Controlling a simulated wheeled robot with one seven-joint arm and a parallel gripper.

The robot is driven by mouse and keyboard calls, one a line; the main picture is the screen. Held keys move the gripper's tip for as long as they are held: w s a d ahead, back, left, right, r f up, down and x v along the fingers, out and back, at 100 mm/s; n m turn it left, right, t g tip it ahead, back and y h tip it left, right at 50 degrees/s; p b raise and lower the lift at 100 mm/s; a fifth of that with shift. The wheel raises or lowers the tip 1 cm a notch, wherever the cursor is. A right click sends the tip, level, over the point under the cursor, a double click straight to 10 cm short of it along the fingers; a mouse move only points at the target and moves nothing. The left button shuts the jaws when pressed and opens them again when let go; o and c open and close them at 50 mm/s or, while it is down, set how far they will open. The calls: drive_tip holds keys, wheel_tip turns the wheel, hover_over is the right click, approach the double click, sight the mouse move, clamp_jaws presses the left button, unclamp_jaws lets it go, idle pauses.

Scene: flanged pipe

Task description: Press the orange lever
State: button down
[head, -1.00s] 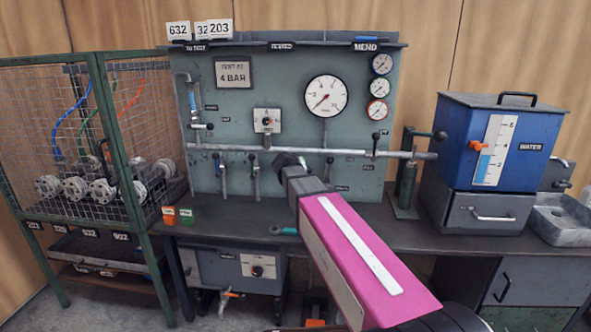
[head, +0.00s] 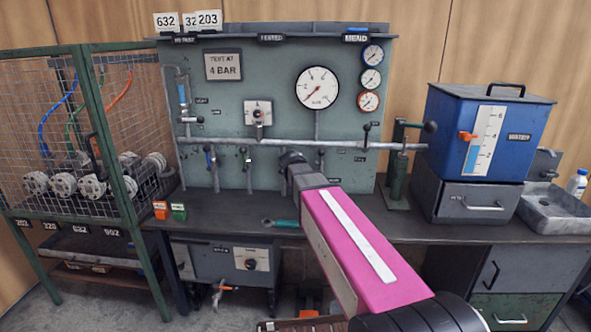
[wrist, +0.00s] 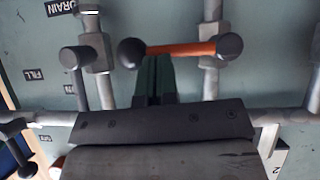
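The orange lever (wrist: 190,49) shows in the wrist view as a short orange bar with a dark round knob at its right end and another dark round end at its left. It lies nearly level across the picture, in front of grey pipework. My gripper (wrist: 157,66) is shut, its narrow dark fingers together. The tips are at the lever's left half; I cannot tell whether they touch it. In the head view my gripper (head: 290,158) is up at the panel's lower pipe, and the arm hides the lever behind it.
The green test panel (head: 225,105) carries a large gauge (head: 318,87) and a horizontal pipe (head: 240,143) with small valves. A wire cage (head: 85,130) stands left. A blue water tank (head: 485,135) stands right. A teal-handled tool (head: 284,223) lies on the bench (head: 230,215).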

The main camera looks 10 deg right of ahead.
idle(0.4)
drive_tip(key=w+d+r+v, duration=0.1)
drive_tip(key=r+v, duration=0.1)
drive_tip(key=v, duration=1)
drive_tip(key=shift+a+r, duration=0.15)
drive_tip(key=shift+r, duration=0.25)
drive_tip(key=shift+s, duration=0.15)
